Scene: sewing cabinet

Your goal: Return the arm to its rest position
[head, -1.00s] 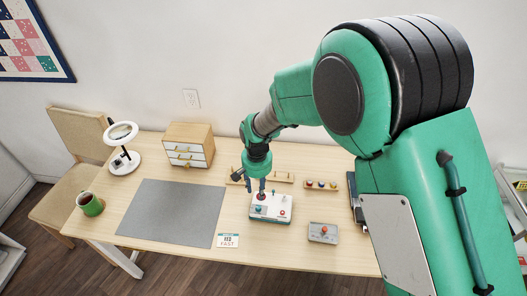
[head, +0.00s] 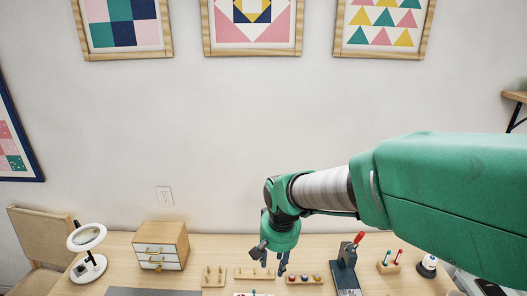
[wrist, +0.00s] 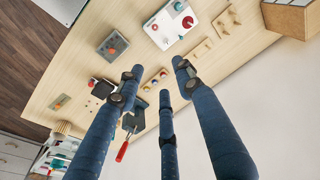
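My green arm (head: 325,187) reaches in from the right in the head view, its forearm nearly level in front of the wall. My gripper (head: 272,264) hangs downward above the back of the table. Its dark blue fingers also show in the wrist view (wrist: 159,77), spread apart with nothing between them, so it is open and empty. The white box (wrist: 170,22) with red and teal knobs stands on the table apart from the fingers. In the head view most of that box is cut off at the bottom edge.
A wooden drawer cabinet (head: 160,246) and a ring lamp (head: 88,262) stand at left. A press with a red handle (head: 345,270) stands right of the gripper. The wooden spool rack (head: 305,278) is near the fingers. A grey box (wrist: 112,46) shows in the wrist view.

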